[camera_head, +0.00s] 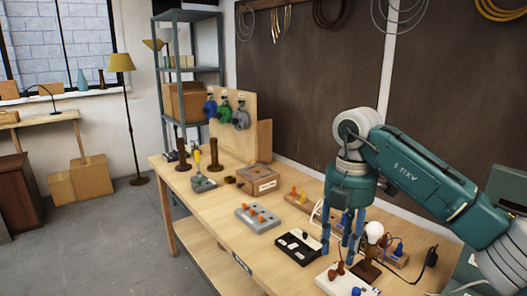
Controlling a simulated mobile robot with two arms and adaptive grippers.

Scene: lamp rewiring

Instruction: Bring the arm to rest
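My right arm, teal and grey, comes in from the right side and ends above the front right of the wooden workbench (217,216). My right gripper (340,242) points down with its blue fingers apart, and I see nothing held between them. It hangs close to a small lamp with a white bulb (374,233) on a brown base, and partly hides the items behind it. I cannot tell whether a fingertip touches anything. My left gripper is not in view.
A black-and-white block (298,246), a grey block with orange parts (257,218) and a wooden box (258,181) stand on the bench. A pegboard with blue, green and grey spools (224,112) rises behind. A white board with brown parts (340,279) lies at the front.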

